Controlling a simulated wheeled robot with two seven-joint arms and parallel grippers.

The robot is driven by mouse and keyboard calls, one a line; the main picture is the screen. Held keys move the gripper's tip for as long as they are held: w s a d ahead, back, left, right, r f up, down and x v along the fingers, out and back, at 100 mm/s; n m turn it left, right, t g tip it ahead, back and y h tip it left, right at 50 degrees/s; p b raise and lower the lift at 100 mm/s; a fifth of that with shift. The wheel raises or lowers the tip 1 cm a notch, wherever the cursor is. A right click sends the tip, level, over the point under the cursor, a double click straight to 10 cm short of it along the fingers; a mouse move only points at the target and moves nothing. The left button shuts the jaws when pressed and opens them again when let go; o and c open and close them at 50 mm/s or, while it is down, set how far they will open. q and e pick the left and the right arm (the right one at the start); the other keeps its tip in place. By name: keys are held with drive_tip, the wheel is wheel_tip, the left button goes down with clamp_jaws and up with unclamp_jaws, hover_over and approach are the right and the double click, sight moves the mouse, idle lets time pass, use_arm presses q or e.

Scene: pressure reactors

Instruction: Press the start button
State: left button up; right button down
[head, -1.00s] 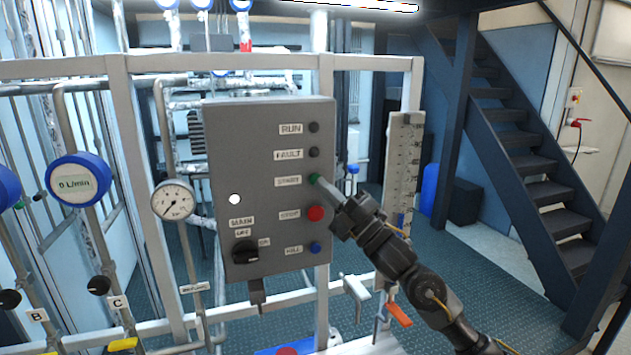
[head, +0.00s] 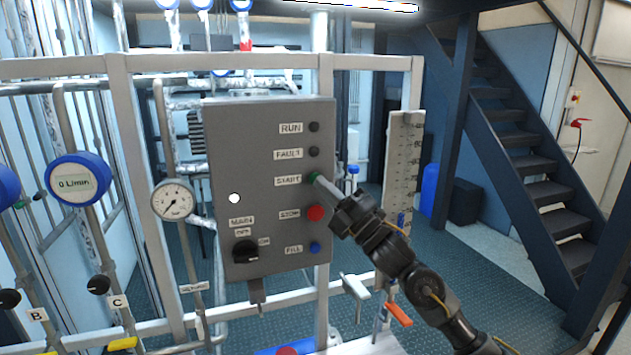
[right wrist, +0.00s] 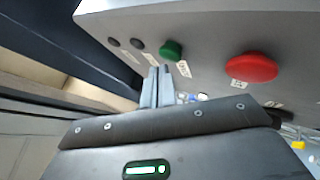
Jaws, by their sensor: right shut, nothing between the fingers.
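The grey control box (head: 262,190) hangs on the white frame. Its green start button (head: 312,177) sits beside the START label, with the red stop button (head: 315,213) below. My right gripper (head: 319,181) is shut and empty, its fingertips right at the green button in the head view, partly covering it. In the right wrist view the shut fingers (right wrist: 157,75) point at the box, close below the green button (right wrist: 171,50); whether they touch it I cannot tell. The red button (right wrist: 250,67) is to the right there. My left gripper is not in view.
A black main knob (head: 245,251) and a blue fill button (head: 314,247) are low on the box. A pressure gauge (head: 173,201) and pipes stand to its left. A ruled panel (head: 403,160) and an orange-handled valve (head: 399,315) are to the right, near my right arm.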

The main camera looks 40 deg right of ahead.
drive_tip(key=shift+w+d, duration=0.2)
drive_tip(key=shift+w, duration=0.3)
idle(0.8)
drive_tip(key=shift+s, duration=0.15)
drive_tip(key=shift+s+a, duration=0.3)
drive_tip(key=shift+s, duration=0.35)
drive_tip(key=shift+s, duration=0.1)
drive_tip(key=s, duration=0.1)
drive_tip(key=s+a, duration=0.1)
drive_tip(key=s, duration=0.2)
drive_tip(key=shift+s+a, duration=0.25)
drive_tip(key=shift+a, duration=0.05)
idle(0.8)
